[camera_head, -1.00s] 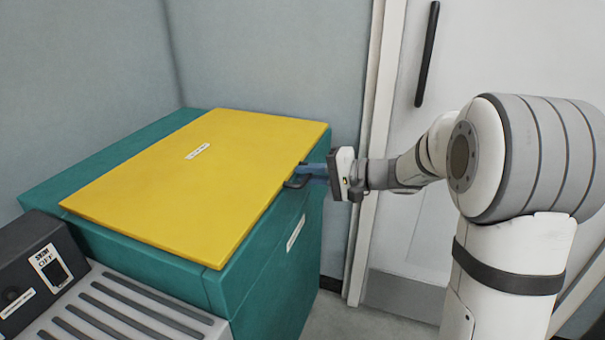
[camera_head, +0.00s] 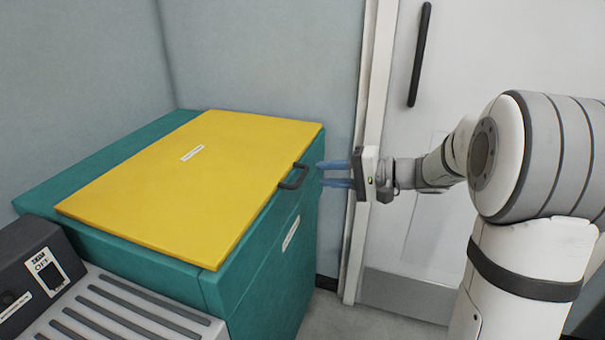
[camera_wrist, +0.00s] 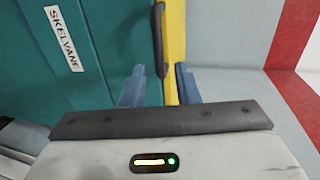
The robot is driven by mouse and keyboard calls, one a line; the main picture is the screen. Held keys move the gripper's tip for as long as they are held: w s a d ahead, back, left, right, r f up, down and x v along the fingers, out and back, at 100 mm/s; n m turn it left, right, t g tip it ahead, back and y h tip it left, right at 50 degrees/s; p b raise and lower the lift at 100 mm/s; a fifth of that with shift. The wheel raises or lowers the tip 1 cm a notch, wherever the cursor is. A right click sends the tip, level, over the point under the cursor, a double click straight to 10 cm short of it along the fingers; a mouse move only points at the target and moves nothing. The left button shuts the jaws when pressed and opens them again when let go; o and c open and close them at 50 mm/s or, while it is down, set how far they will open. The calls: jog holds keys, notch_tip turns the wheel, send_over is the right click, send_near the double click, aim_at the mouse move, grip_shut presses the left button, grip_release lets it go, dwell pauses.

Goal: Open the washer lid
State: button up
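The washer is a teal box (camera_head: 270,250) with a flat yellow lid (camera_head: 190,190) lying closed on top. A dark handle (camera_head: 294,176) sticks out from the lid's right edge; it also shows in the wrist view (camera_wrist: 159,40). My gripper (camera_head: 320,173) is to the right of the handle, apart from it, with its two blue fingers spread and nothing between them. In the wrist view the fingers (camera_wrist: 160,82) stand open on either side of the handle's line, with the handle beyond their tips.
A grey ribbed surface with a dark switch box (camera_head: 40,265) stands at the front left. A grey wall is behind the washer. A white door (camera_head: 480,70) with a long black handle is behind my arm. Some floor shows right of the washer.

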jog(key=shift+s+d+r, duration=0.1)
jog(key=shift+s+d, duration=0.1)
jog(key=shift+d, duration=0.35)
